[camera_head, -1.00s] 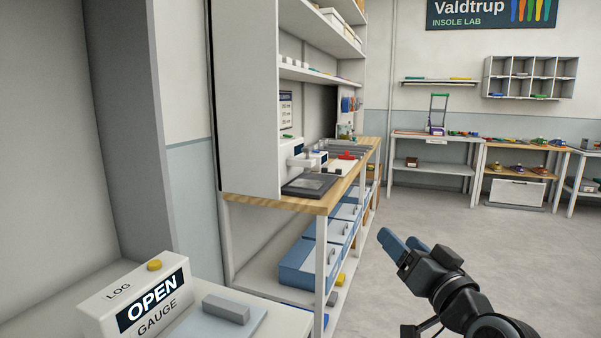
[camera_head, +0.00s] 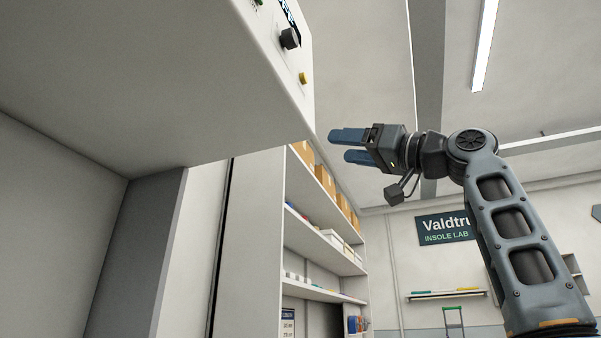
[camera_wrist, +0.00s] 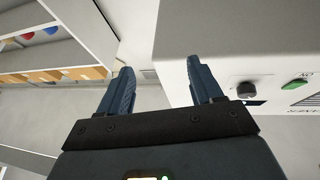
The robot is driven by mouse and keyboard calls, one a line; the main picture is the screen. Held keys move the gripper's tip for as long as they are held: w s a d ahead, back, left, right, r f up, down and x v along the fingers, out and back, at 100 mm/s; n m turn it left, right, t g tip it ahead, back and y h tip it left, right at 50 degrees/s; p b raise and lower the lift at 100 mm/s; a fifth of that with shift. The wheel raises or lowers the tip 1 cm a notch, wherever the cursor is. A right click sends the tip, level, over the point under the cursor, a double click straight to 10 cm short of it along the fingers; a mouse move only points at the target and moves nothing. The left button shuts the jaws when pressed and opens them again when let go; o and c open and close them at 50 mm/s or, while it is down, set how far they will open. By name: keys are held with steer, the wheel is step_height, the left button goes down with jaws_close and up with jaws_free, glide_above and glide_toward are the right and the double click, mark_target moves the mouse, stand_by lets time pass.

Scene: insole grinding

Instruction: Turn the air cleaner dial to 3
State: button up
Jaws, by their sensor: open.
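The air cleaner (camera_head: 190,90) is a large pale box high at the upper left of the head view. On its right face is a black dial (camera_head: 289,39), with a yellow button (camera_head: 303,78) below it. In the wrist view the air cleaner (camera_wrist: 220,55) fills the upper right, and the dial (camera_wrist: 246,90) shows right of my fingers beside a green button (camera_wrist: 297,79). The dial's number setting is not readable. My gripper (camera_head: 348,146) is open and empty, right of the box and below the dial, apart from both. Its two blue fingers (camera_wrist: 157,82) are spread in the wrist view.
Tall shelves (camera_head: 325,228) with cardboard boxes and white bins stand behind and below the air cleaner. A Valdtrup sign (camera_head: 443,229) hangs on the far wall. The air right of the box's panel is free apart from my arm.

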mark_target(295, 40)
steer(key=s+a+r+n+g+y+b, duration=0.2)
steer(key=s+r+n+g, duration=0.4)
steer(key=s+r, duration=0.75)
steer(key=shift+s+a+f+x, duration=0.1)
steer(key=shift+f+x, duration=0.05)
steer(key=shift+x, duration=1.1)
steer(key=shift+s+a+f+x, duration=0.1)
steer(key=shift+f+x, duration=0.05)
steer(key=shift+x, duration=1.05)
steer(key=shift+s+a+f+x, duration=0.1)
steer(key=shift+f+x, duration=0.05)
steer(key=shift+x, duration=1.1)
steer(key=c, duration=1.1)
